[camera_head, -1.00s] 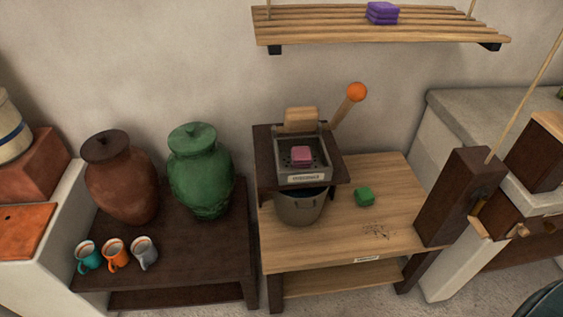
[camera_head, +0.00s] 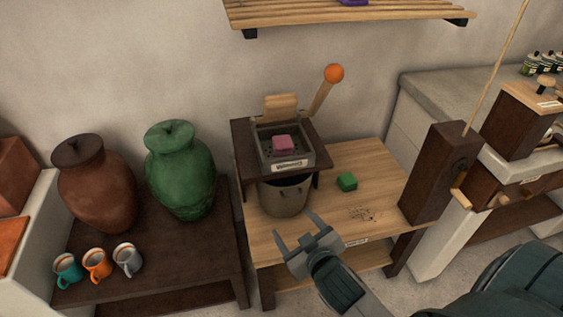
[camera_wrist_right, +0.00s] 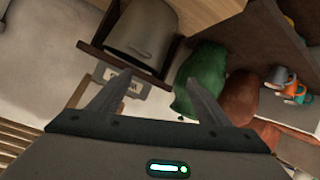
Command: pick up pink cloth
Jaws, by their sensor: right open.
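The pink cloth (camera_head: 284,143) is a small folded block lying in the metal tray box (camera_head: 262,148) of the press on the wooden table. My right gripper (camera_head: 296,230) is open and empty in the head view, in front of and below the press, apart from the cloth. Its spread fingers also show in the right wrist view (camera_wrist_right: 152,100), where I cannot make out the cloth. My left gripper is not in view.
The press stand (camera_head: 240,150) has a raised lever with an orange knob (camera_head: 334,73) and a pot (camera_head: 284,196) below. Green (camera_head: 181,175) and brown (camera_head: 98,190) jars and several mugs stand left. A shelf (camera_head: 300,14) hangs above.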

